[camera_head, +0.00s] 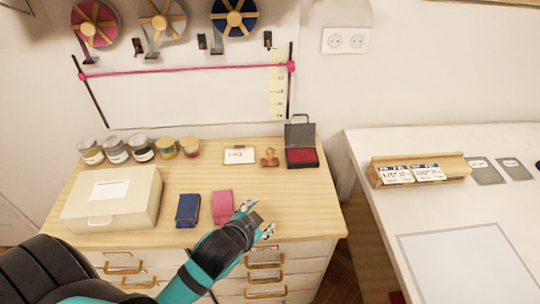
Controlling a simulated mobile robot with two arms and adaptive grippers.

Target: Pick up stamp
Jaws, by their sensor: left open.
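A small wooden stamp (270,157) stands upright on the wooden tabletop (200,226), between a white card and a stamp pad. The stamp pad (301,156) is red, in a dark case with its lid raised. My left gripper (257,219) is open and empty above the front right of the tabletop. It is nearer to me than the stamp and apart from it, beside the pink folded cloth. My right gripper is not in view.
A white card (239,155) lies left of the stamp. Pink (222,207) and blue (188,209) folded items lie in front. A cream box (112,198) and several jars (141,149) fill the left. Tabletop between gripper and stamp is clear. A white table (455,215) stands right.

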